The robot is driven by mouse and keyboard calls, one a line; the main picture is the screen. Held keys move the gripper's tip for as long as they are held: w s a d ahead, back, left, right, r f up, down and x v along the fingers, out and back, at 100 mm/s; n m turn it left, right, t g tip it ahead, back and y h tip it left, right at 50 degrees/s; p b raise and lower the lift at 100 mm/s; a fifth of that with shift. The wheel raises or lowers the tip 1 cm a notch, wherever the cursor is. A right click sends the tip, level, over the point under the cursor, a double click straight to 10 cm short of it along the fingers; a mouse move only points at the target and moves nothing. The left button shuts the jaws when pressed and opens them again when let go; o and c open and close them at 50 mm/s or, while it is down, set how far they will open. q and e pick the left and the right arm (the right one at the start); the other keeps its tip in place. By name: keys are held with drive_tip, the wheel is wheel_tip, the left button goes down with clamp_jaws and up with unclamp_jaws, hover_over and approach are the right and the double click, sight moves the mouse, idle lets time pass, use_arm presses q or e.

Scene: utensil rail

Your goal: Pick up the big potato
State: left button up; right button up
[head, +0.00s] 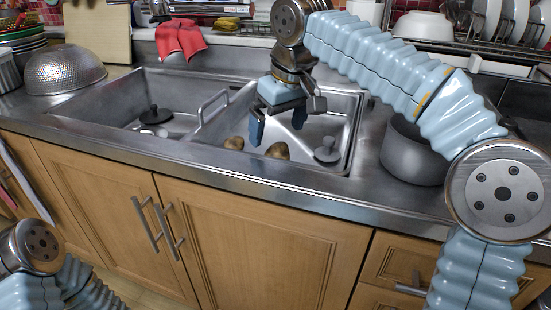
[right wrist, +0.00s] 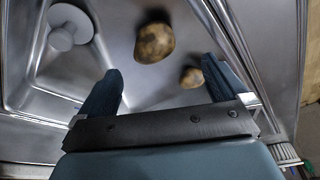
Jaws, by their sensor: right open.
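The big potato (head: 277,151) is brown and lies in the right sink basin, near the front wall. It shows whole in the right wrist view (right wrist: 154,42), ahead of the fingertips and roughly between their lines. A smaller potato (head: 234,143) lies to its left; in the right wrist view it (right wrist: 191,77) is close to the right finger. My right gripper (head: 278,125) is open and empty, pointing down over the right basin above the big potato. Its two dark fingers (right wrist: 160,68) appear apart from both potatoes. My left gripper is out of view; only part of that arm shows.
A drain plug (head: 327,152) sits in the right basin, right of the potatoes. A metal handle (head: 214,108) stands by the divider between basins. A grey pot (head: 412,153) is right of the sink. A colander (head: 65,72) and red cloth (head: 180,40) lie left and behind.

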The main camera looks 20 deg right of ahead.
sight(278, 145)
drive_tip(key=x, duration=0.4)
drive_tip(key=d+b+x, duration=0.1)
drive_tip(key=x, duration=0.1)
drive_tip(key=shift+a+f, duration=0.1)
drive_tip(key=shift+f, duration=0.1)
drive_tip(key=c, duration=1.1)
drive_tip(key=shift+r, duration=0.15)
